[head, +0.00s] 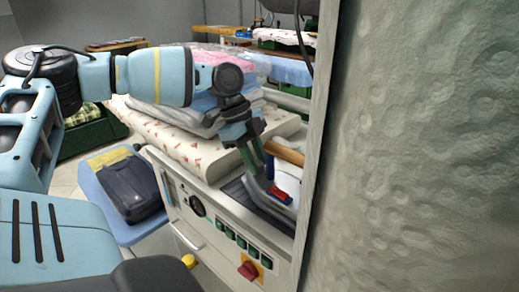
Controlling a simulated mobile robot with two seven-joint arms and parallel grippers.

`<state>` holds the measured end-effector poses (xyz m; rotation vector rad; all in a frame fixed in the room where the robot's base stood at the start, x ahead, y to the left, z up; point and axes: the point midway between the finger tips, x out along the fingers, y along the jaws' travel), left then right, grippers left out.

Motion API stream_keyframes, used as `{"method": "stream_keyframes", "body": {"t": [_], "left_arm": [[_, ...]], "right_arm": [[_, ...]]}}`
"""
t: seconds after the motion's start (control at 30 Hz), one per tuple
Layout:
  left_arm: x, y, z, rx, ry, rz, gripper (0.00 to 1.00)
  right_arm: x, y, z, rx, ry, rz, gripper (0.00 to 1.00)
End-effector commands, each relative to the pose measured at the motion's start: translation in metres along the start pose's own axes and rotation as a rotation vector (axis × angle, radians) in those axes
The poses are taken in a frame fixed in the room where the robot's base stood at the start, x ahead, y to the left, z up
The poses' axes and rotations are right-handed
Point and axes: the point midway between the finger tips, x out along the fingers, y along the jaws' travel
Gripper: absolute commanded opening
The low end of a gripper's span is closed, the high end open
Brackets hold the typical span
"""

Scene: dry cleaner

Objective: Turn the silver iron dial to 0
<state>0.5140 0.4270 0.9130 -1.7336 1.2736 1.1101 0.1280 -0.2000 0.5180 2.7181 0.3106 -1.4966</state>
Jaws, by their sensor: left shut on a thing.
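The silver iron (288,205) sits on the right end of the white machine's top, with a wooden handle (289,153) and small red and blue parts near its front. My left gripper (262,172) reaches down over the iron beside the handle. It is shut on a small part at the iron, which looks to be its dial. The dial's face and numbers are hidden by the fingers and too small to read. My right gripper is not in view.
The white machine's front has a black knob (197,206), several green buttons (239,242) and a red switch (249,271). Folded cloth (170,138) lies left of the iron. A textured grey wall (430,150) closes off the right. A dark bag (132,190) rests on a blue surface at left.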

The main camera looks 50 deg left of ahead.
Motion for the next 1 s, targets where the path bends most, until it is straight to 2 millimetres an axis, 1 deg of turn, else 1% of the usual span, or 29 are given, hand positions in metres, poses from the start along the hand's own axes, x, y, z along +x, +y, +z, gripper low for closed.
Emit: {"method": "stream_keyframes", "body": {"t": [0.3, 0.5, 0.7, 1.0], "left_arm": [[-0.001, 0.003, 0.000, -0.266, -0.018, -0.109, 0.04], [0.000, 0.004, 0.001, -0.406, -0.027, -0.165, 0.04], [0.001, 0.005, 0.001, -0.505, -0.035, -0.204, 0.04], [0.003, 0.005, 0.002, -0.573, -0.040, -0.229, 0.04]], "right_arm": [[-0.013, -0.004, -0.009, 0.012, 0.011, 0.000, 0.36], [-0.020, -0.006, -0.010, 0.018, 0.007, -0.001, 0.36], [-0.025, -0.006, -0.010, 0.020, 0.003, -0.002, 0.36], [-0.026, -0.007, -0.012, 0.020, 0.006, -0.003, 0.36]]}}
